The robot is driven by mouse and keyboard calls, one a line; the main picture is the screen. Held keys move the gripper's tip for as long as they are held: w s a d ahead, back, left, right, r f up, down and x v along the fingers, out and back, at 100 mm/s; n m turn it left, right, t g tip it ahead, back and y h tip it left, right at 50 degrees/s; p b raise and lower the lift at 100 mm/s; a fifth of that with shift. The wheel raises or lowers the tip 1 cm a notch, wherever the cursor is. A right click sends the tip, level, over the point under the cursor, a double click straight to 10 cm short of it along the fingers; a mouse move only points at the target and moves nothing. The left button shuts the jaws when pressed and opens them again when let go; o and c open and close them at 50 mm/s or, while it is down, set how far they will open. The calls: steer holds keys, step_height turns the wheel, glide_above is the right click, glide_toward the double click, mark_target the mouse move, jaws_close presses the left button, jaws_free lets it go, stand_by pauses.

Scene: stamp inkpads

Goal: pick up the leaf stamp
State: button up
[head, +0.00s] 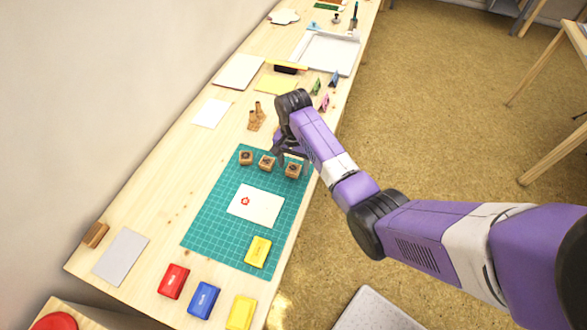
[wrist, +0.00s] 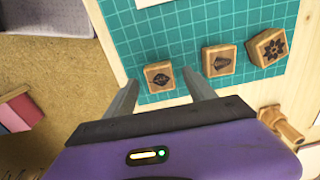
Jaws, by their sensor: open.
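Three wooden block stamps stand in a row on the green cutting mat (head: 215,215). The one nearest the table's floor-side edge bears a dark leaf-like mark; I take it as the leaf stamp (wrist: 160,77), and it is the right one in the head view (head: 292,171). The middle stamp (wrist: 219,60) has a different dark mark, and the third stamp (wrist: 268,48) a flower-like one. My gripper (wrist: 161,84) is open, its fingers on either side of the leaf stamp in the wrist view. Whether they are down at its height I cannot tell.
A white card (head: 256,205) with a red print and a yellow inkpad (head: 258,251) lie on the mat. Red (head: 173,281), blue (head: 203,300) and yellow pads stand at the near edge. Wooden handled pieces (head: 255,117) stand behind the stamps.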

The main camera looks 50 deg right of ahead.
steer(key=shift+f, duration=0.9)
steer(key=shift+c, duration=0.2)
jaws_close()
steer(key=shift+r, duration=0.1)
